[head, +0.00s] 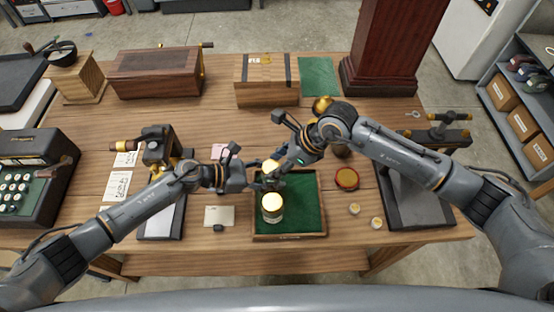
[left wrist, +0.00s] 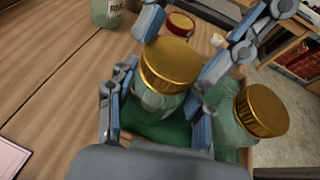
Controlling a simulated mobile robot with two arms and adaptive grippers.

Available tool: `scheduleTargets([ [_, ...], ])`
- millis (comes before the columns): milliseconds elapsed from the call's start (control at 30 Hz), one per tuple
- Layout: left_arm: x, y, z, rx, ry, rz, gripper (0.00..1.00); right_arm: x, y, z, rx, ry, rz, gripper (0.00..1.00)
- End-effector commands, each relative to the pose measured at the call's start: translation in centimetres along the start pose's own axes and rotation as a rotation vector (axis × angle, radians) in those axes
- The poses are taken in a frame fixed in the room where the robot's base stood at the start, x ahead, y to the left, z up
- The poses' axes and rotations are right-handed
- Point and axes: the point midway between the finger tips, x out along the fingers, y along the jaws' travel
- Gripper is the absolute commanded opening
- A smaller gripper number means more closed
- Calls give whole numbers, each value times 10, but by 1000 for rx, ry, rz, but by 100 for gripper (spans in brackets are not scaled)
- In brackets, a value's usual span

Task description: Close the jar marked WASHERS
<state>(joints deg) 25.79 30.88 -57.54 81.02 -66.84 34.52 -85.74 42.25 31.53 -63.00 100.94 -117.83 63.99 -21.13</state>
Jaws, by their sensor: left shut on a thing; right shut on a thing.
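A jar with a brass lid (left wrist: 170,64) stands at the green-lined tray (head: 320,213); no label shows on it, so I cannot tell if it is WASHERS. My left gripper (head: 258,180) is shut on the jar body (left wrist: 158,102), one finger on each side. My right gripper (head: 277,170) comes from above and is shut at the brass lid; its fingers also show in the left wrist view. The lid sits over the jar mouth; I cannot tell whether it is tight. A second brass-lidded jar (head: 272,208) stands closer in the tray and shows in the left wrist view (left wrist: 258,112).
A red-and-brass round tin (head: 347,178) and small brass discs (head: 354,209) lie right of the tray. A partly labelled jar (left wrist: 107,12) stands beyond. A card (head: 218,215) lies left.

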Motion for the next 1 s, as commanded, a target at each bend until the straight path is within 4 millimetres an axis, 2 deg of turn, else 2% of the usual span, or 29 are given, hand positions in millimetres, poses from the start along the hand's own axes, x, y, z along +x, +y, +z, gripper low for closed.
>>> scheduleTargets([
  [500,0,0,-1,-2,1,0,0,4,13,5,620,-3,-388,32],
  [667,0,0,-1,-2,1,0,0,3,12,5,701,-8,-443,32],
  [933,0,0,-1,-1,1,1,0,2,11,5,705,-9,-446,32],
  [967,0,0,-1,-1,1,1,0,2,11,5,705,-9,-446,49],
  [1000,0,0,-1,-1,1,2,0,2,11,5,705,-9,-446,57],
])
